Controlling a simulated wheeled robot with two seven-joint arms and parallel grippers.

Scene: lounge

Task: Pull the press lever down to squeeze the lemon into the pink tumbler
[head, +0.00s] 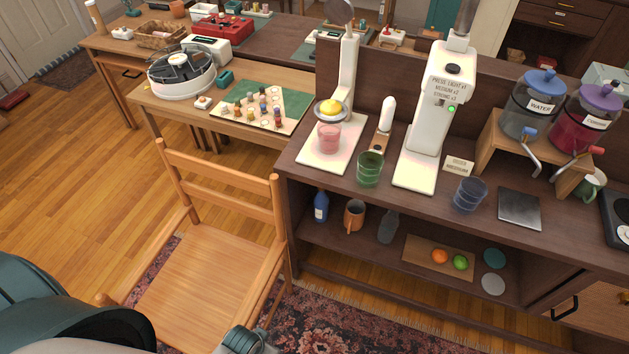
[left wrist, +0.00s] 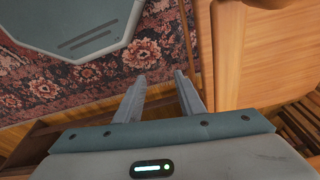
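The white lemon press (head: 349,75) stands at the left end of the dark counter. A yellow lemon half (head: 331,107) sits in its holder. The pink tumbler (head: 329,137) stands upright below it on the press's pale base. My left gripper (left wrist: 160,78) is open and empty, low over the rug beside the wooden chair in the left wrist view. My right gripper does not show.
The wooden chair (head: 205,270) stands in front of the counter's left end. A green glass (head: 370,168) and a white-handled tool (head: 386,120) are right of the press. A white machine (head: 428,115) and a blue glass (head: 469,194) are further right. Rug (head: 350,325) lies before the counter.

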